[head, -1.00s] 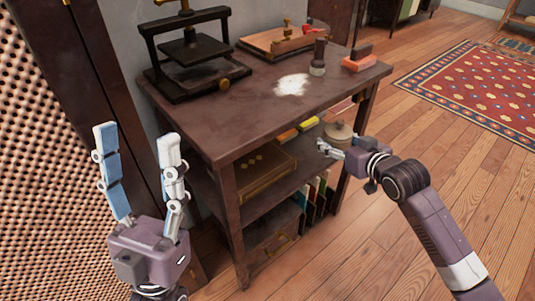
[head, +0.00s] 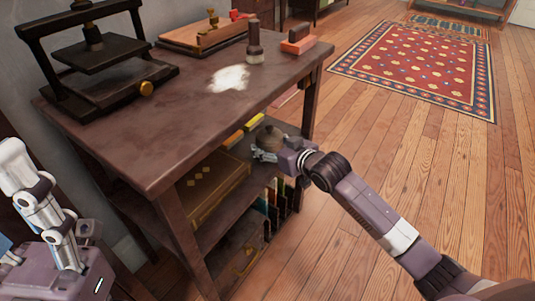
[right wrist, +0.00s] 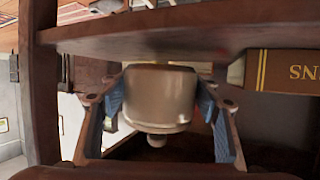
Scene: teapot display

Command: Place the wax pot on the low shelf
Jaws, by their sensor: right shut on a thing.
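The wax pot (head: 268,138), a round tan pot with a brown lid, is held in my right gripper (head: 264,156) beside the stand's open shelf, under the top. In the right wrist view, which is upside down, the pot (right wrist: 158,95) sits between both blue-padded fingers, its lid knob pointing down in the picture. Its base is close to the low shelf board (right wrist: 200,30); I cannot tell whether they touch. In the head view the low shelf (head: 222,222) is partly hidden. My left gripper (head: 30,205) is cut off at the left edge; its fingers look spread and empty.
Upright coloured books (head: 277,195) stand below. The stand's top (head: 180,130) holds a black press (head: 95,60), a stamp (head: 254,42) and white powder (head: 229,77). The floor at right is clear.

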